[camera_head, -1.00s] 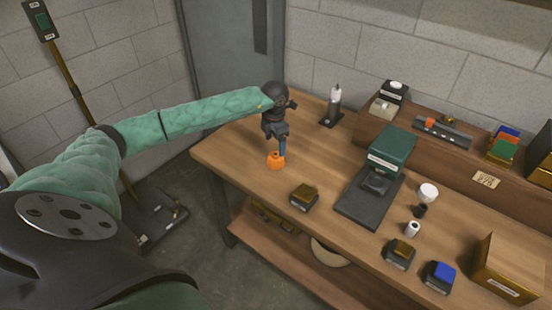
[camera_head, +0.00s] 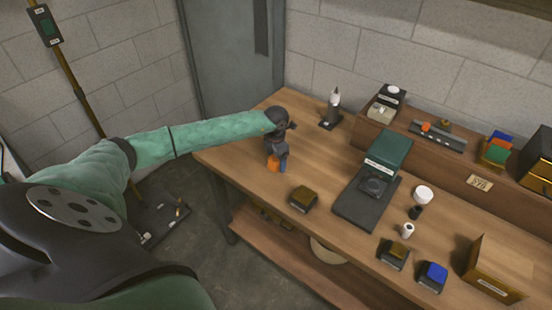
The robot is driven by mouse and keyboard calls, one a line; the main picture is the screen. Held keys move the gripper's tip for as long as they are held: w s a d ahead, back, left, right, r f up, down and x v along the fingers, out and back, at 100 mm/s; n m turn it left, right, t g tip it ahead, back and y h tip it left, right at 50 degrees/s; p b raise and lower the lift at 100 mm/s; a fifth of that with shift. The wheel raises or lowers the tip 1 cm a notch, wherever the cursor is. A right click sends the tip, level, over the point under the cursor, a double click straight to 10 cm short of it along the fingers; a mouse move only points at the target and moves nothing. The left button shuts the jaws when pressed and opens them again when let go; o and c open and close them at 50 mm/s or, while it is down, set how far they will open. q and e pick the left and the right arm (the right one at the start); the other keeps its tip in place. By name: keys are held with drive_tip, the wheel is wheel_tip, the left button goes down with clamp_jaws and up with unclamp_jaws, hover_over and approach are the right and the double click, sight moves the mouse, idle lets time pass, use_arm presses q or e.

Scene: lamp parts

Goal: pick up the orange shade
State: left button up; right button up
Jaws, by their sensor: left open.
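The orange shade (camera_head: 273,164) stands on the wooden table near its left end. My left gripper (camera_head: 278,163) comes down from above, right at the shade, and covers its upper part. The jaws are open, with the fingers at or around the shade; I cannot tell whether they touch it. My right gripper is not in view.
A dark block with a brown top (camera_head: 304,198) lies right of the shade. Beyond it is a green-topped black device (camera_head: 387,150). A white bulb-like part (camera_head: 423,194), a blue-topped block (camera_head: 432,276) and an open box (camera_head: 497,268) stand further right. A bottle on a dark stand (camera_head: 332,108) is behind.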

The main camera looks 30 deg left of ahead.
use_arm(q)
drive_tip(key=shift+f, duration=0.2)
drive_tip(key=c, duration=1.1)
drive_tip(key=shift+r, duration=0.15)
